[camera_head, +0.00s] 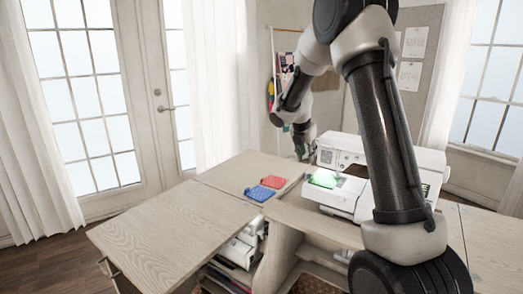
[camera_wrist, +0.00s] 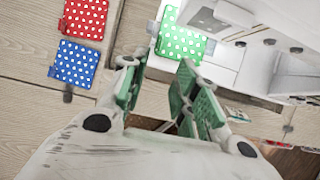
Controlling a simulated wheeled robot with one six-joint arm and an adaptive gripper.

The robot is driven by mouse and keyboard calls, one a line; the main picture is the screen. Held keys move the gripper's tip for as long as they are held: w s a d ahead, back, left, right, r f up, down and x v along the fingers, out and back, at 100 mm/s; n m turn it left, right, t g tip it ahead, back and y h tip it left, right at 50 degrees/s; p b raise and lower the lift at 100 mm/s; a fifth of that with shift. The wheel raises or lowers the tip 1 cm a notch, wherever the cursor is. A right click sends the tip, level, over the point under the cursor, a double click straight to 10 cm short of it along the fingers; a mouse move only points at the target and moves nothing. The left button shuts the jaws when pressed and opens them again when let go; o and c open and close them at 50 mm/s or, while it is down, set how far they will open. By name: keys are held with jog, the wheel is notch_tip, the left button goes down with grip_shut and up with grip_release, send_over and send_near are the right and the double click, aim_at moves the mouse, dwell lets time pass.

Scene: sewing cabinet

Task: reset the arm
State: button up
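My gripper (camera_wrist: 155,88) is open and empty in the wrist view, its two green-padded fingers apart above the cabinet top. In the head view my gripper (camera_head: 303,148) is small, at the end of the arm near the far side of the cabinet, left of the sewing machine (camera_head: 350,155). A green dotted cloth (camera_head: 322,178) lies at the sewing machine; it also shows in the wrist view (camera_wrist: 170,38) beyond the fingertips. A red dotted cloth (camera_head: 273,181) and a blue dotted cloth (camera_head: 259,193) lie on the cabinet top; they show at upper left in the wrist view.
The wooden cabinet top (camera_head: 165,228) is clear at the left. Below are open shelves with several items. A door (camera_head: 140,75) and a hanging rack stand behind. My arm blocks part of the sewing machine in the head view.

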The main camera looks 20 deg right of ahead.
jog(key=s+a+m+g+y, duration=0.1)
jog(key=s+m+g, duration=0.2)
jog(key=s+m, duration=1)
jog(key=s+a+r+m+t+y, duration=0.1)
jog(key=s+r+m, duration=0.3)
jog(key=s, duration=0.4)
jog(key=s+a+r+m+t+y, duration=0.1)
jog(key=s+a+r+m, duration=0.3)
jog(key=s, duration=0.5)
jog(key=s+a+r+m+t+y, duration=0.1)
jog(key=s+r+m, duration=0.3)
jog(key=s, duration=0.5)
jog(key=shift+s+a+m+t, duration=0.3)
jog(key=shift+a+t, duration=0.3)
jog(key=shift+a, duration=0.2)
